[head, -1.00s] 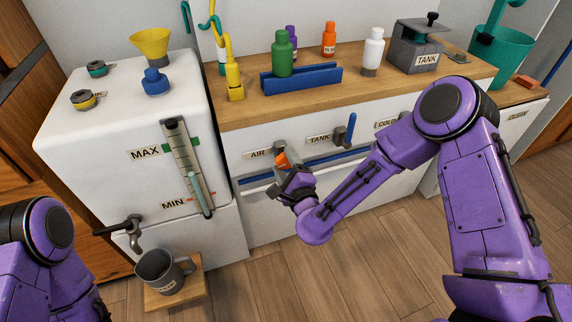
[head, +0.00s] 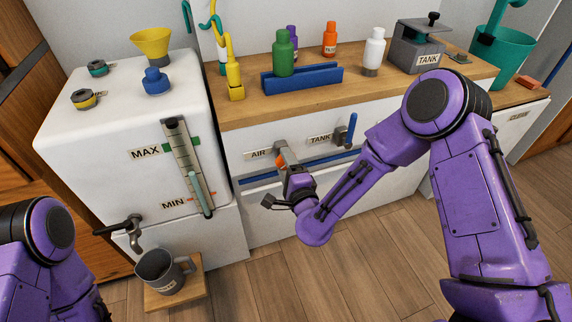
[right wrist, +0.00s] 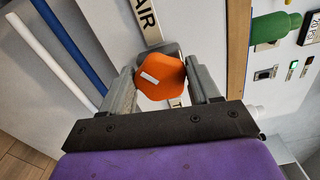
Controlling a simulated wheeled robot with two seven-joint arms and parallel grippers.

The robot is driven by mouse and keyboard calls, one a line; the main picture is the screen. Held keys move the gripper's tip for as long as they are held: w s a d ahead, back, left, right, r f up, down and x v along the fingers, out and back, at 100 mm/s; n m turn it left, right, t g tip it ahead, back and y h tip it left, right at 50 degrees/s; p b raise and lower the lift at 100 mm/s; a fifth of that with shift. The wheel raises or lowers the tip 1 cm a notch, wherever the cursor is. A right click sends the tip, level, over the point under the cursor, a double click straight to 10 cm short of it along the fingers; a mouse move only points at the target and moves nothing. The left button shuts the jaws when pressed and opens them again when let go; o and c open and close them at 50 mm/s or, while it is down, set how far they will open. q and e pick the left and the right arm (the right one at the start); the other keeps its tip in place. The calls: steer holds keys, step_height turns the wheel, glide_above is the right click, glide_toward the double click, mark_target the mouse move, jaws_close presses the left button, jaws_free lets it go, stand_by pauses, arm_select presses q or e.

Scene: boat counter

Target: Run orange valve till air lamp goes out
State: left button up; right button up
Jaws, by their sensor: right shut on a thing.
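The orange valve handle (head: 281,161) is on the white cabinet front beside the AIR label (head: 258,154). In the right wrist view the orange handle (right wrist: 160,77), with a white mark on its face, sits between my finger pads. My right gripper (right wrist: 162,84) is shut on it; in the head view the gripper (head: 284,157) hides much of the handle. A small light (right wrist: 293,64) glows green at the right of the wrist view; I cannot tell whether it is the air lamp. My left gripper is out of view.
The TANK valve with a blue lever (head: 350,129) is just right of the AIR valve. A blue rail (head: 330,153) runs below the valves. The counter above holds a blue rack (head: 303,81) with a green bottle (head: 284,55). A mug (head: 163,271) stands below a tap.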

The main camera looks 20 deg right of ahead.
steer(key=shift+f, duration=0.1)
steer(key=o, duration=1)
steer(key=s, duration=0.5)
steer(key=s+b, duration=0.1)
steer(key=s, duration=0.4)
steer(key=shift+s+d, duration=0.2)
steer(key=shift+s, duration=0.1)
